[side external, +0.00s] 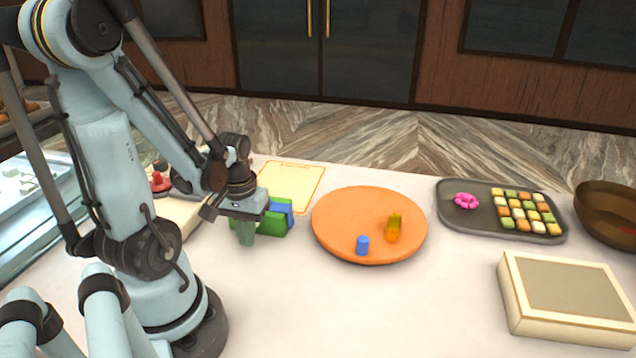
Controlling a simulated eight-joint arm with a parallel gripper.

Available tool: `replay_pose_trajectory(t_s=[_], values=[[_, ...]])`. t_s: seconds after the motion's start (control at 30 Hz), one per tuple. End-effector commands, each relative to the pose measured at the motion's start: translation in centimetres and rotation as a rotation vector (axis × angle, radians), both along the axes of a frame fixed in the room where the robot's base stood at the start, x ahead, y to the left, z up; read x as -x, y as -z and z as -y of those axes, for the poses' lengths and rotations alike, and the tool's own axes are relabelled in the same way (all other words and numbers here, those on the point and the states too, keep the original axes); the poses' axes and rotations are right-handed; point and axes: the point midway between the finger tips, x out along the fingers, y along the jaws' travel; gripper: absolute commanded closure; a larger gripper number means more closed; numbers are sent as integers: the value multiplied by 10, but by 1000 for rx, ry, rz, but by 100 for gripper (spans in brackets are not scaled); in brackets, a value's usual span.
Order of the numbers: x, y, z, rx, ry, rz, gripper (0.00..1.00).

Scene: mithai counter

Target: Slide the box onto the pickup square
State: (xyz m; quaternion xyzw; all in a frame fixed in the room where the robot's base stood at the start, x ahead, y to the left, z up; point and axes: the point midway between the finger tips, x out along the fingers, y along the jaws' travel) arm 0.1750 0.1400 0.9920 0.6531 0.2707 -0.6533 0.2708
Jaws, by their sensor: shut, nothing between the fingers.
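A small green box with a blue part (275,220) stands on the white counter, just right of and partly behind my gripper. The pickup square (292,178), a cream sheet with a thin orange outline, lies behind this box. The box hides some of the sheet's near edge, and I cannot tell whether it overlaps the sheet. My gripper (245,238) is shut and empty, pointing down low over the counter at the box's left end. I cannot tell whether its fingers touch the box.
An orange round board (330,225) holds a blue cylinder (362,245) and an amber piece (393,228). Farther right are a dark tray (470,222) of sweets, a brown bowl (606,208) and a large cream box (568,300). The front middle counter is clear.

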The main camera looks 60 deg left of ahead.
Motion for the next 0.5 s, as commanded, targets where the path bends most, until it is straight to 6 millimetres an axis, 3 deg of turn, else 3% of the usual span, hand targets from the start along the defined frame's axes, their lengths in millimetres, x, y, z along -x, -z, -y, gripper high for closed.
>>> replay_pose_trajectory(t_s=[0.5], values=[[-16, 0, -18, -1, 0, 1, 100]])
